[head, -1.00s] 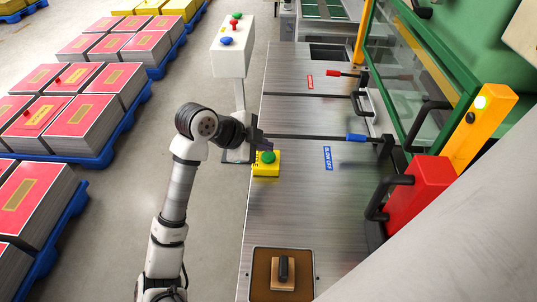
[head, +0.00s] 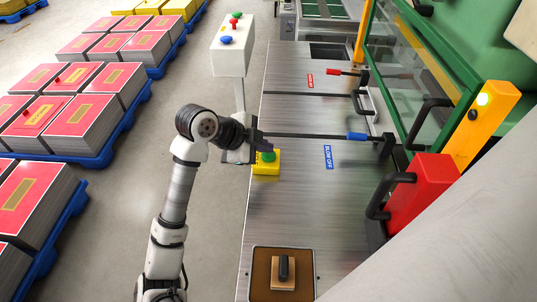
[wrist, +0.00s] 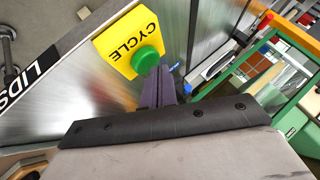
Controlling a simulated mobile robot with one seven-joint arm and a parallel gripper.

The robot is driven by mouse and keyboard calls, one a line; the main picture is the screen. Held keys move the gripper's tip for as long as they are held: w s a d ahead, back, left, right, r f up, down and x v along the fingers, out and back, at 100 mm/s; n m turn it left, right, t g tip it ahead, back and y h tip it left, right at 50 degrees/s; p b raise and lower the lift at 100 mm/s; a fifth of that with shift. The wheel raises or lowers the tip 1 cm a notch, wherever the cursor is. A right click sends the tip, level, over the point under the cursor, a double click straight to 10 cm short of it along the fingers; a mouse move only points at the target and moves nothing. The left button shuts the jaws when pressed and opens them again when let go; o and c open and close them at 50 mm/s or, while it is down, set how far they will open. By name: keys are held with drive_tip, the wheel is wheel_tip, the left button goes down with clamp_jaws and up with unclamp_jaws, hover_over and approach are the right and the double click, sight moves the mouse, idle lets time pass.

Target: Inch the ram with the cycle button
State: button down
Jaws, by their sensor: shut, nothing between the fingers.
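The cycle button is a round green button (head: 267,156) on a yellow box (head: 266,168) at the left edge of the steel table. In the wrist view the green button (wrist: 147,60) sits below the word CYCLE on the yellow box (wrist: 115,42). My gripper (head: 269,148) is shut and empty, with its fingertips at the button's far edge in the head view. In the wrist view the fingers (wrist: 166,72) lie right beside the button and overlap its edge. I cannot tell whether they touch it. The ram is not clearly seen.
A blue-tipped lever (head: 356,136) and a red-tipped lever (head: 333,72) lie across the table. The red block (head: 420,190) and green guard frame (head: 455,75) stand at the right. A white button post (head: 232,60) stands behind my gripper.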

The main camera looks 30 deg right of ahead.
drive_tip(key=shift+f+b, duration=0.4)
drive_tip(key=shift+f, duration=0.15)
idle(0.6)
drive_tip(key=shift+r, duration=0.1)
idle(6.1)
drive_tip(key=shift+r+p, duration=0.8)
drive_tip(key=shift+r, duration=0.1)
